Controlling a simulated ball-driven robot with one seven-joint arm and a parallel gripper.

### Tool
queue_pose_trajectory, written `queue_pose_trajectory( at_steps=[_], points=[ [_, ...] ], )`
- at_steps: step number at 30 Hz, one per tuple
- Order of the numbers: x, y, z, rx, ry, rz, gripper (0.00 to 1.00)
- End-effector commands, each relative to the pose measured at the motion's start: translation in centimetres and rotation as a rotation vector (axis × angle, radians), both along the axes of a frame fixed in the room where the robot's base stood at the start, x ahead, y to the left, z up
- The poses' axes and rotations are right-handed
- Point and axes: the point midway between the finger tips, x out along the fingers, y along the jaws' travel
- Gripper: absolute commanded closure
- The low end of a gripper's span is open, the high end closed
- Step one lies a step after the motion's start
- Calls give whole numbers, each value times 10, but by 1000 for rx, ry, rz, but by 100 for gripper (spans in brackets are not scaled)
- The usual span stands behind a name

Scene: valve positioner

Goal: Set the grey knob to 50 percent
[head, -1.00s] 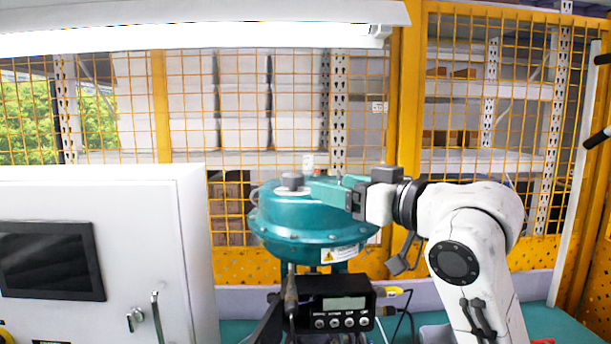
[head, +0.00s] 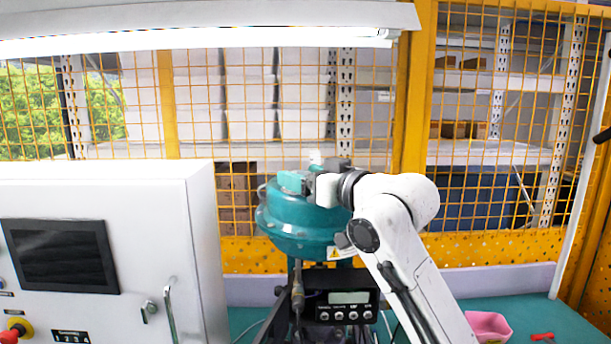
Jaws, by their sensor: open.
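The teal domed valve actuator (head: 290,232) stands in the middle of the head view, behind the control cabinet's right edge. I cannot make out the grey knob now; my gripper covers the top of the actuator where it showed earlier. My gripper (head: 291,182), with teal fingers, is open over the actuator's top, pointing left and toward the camera. I cannot tell whether the fingers are around the knob or touching it. The black positioner box (head: 340,314) below has a small display (head: 349,297) and a row of round buttons; its reading is too small to read.
A white control cabinet (head: 203,250) with a dark screen (head: 62,256) fills the left. A pink bin (head: 489,325) and a red-handled tool (head: 543,336) lie on the teal bench (head: 575,322) at right. A yellow mesh fence (head: 412,110) stands behind.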

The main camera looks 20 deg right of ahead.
Motion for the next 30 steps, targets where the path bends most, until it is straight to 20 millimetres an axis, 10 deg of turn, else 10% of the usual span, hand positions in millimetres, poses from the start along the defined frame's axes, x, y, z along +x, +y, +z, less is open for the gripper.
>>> queue_pose_trajectory(
  at_steps=[19, 30],
  points=[
    [0, 0, 0, 0, 0, 0, 82],
    [-1, 3, 0, 1, 1, -49, 83]
  ],
)
